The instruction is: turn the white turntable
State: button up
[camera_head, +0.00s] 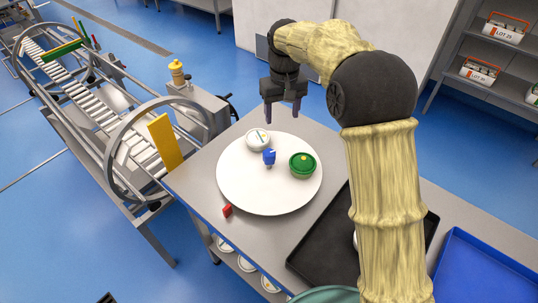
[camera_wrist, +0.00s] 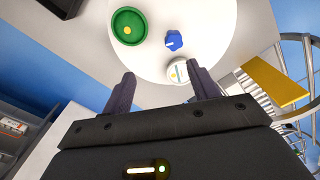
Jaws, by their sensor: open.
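The white turntable (camera_head: 245,186) is a round white disc on the grey table. On it are a white tub (camera_head: 258,140) near the back edge, a small blue object (camera_head: 269,158) near the middle and a green tub (camera_head: 302,165) with a yellow spot at the right. My gripper (camera_head: 282,112) is open and empty above the table, behind the turntable's back edge. In the wrist view the turntable (camera_wrist: 205,30) lies beyond my fingertips (camera_wrist: 163,88), with the white tub (camera_wrist: 178,72) close to the right finger. I see no contact with the disc.
A small red piece (camera_head: 227,210) sits at the table's front left edge, beside the turntable. A black tray (camera_head: 310,257) and a blue tray (camera_head: 480,272) lie to the right. A roller conveyor with a yellow plate (camera_head: 165,143) stands left. Shelves are at the back right.

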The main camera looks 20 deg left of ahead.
aim_at(270, 152)
jog(key=a, duration=0.3)
jog(key=shift+s+a+n, duration=0.15)
jog(key=shift+a+n, duration=0.15)
jog(key=shift+f, duration=0.1)
notch_tip(270, 152, down, 17)
jog(key=shift+f+p, duration=0.15)
jog(key=shift+p, duration=0.85)
grip_shut()
jog(key=shift+d, duration=0.15)
